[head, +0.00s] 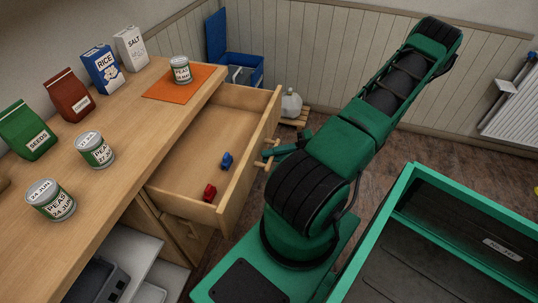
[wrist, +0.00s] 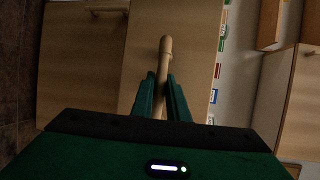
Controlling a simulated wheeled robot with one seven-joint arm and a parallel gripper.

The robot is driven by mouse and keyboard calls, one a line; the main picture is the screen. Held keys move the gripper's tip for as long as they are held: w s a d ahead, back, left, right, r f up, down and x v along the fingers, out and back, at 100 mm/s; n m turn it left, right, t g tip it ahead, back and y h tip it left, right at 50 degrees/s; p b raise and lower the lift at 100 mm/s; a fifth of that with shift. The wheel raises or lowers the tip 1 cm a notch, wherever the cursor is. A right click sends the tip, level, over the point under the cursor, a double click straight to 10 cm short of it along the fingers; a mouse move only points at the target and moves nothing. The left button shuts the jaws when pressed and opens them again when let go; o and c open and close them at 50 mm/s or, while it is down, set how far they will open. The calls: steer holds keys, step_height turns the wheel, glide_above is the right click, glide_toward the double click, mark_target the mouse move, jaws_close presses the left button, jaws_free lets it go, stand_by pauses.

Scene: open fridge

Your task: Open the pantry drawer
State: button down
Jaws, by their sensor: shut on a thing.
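The wooden pantry drawer (head: 178,182) is pulled out from under the counter in the head view. A small blue toy car (head: 227,160) and a small red toy car (head: 209,193) lie inside it. My gripper (head: 270,154) is at the drawer's front, at its wooden handle. In the wrist view my gripper's green fingers (wrist: 161,100) are closed around the pale wooden handle (wrist: 164,62). Part of the drawer front is hidden behind my arm in the head view.
On the counter (head: 125,130) stand cans, a rice box (head: 103,70), a salt box (head: 131,48) and bags. A blue open bin (head: 238,70) and a white jug (head: 291,104) are behind the drawer. A green-rimmed crate (head: 375,235) is at the right.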

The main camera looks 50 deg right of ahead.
steer(key=shift+d+f, duration=0.1)
steer(key=shift+d, duration=0.05)
steer(key=c, duration=1.7)
jaws_free()
steer(key=shift+c, duration=0.2)
steer(key=v, duration=1)
steer(key=shift+s+d, duration=0.15)
steer(key=shift+d, duration=0.05)
steer(key=shift+r, duration=0.25)
